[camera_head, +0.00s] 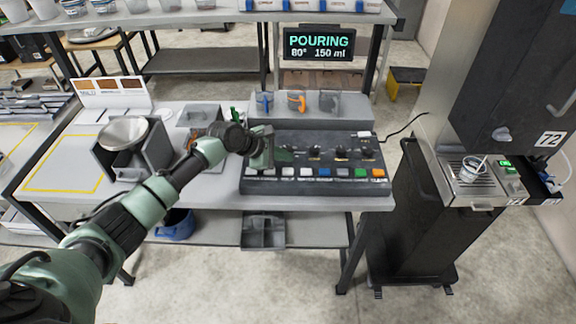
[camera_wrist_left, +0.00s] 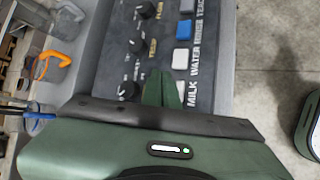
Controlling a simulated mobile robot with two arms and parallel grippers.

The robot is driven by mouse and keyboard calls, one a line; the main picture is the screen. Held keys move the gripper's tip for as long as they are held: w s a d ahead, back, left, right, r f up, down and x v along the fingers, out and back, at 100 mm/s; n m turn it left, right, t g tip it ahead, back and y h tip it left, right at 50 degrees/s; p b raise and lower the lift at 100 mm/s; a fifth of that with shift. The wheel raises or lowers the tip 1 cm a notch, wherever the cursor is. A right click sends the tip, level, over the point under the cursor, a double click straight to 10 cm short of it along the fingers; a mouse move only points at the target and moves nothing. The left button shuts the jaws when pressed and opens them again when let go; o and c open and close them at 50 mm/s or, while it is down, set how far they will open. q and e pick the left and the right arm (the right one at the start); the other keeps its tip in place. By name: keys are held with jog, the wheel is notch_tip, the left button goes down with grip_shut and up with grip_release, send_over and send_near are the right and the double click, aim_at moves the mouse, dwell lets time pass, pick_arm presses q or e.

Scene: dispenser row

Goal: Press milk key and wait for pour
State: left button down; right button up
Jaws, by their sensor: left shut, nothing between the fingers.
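The dark control panel (camera_head: 310,150) has a row of coloured keys along its front edge. The white milk key (camera_head: 288,172) is in the left part of the row. My left gripper (camera_head: 284,157) is shut and empty, with its tips over the panel at this key. In the left wrist view the green fingertips (camera_wrist_left: 162,90) are beside the MILK label and largely cover the key; I cannot tell whether they touch it. The display (camera_head: 319,44) reads "POURING", 80°, 150 ml. A clear cup (camera_head: 472,168) stands under the dispenser marked 72 (camera_head: 510,90). My right gripper is out of view.
Several clear pitchers, one with an orange handle (camera_head: 296,102), stand behind the panel. A metal bowl (camera_head: 123,132) sits in a grey holder on the left of the table. A black cart (camera_head: 415,215) stands right of the table. Open floor lies in front.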

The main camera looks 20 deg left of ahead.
pick_arm(q)
jog(key=shift+r+p, duration=1.2)
jog(key=shift+r, duration=0.1)
jog(key=shift+f, duration=0.1)
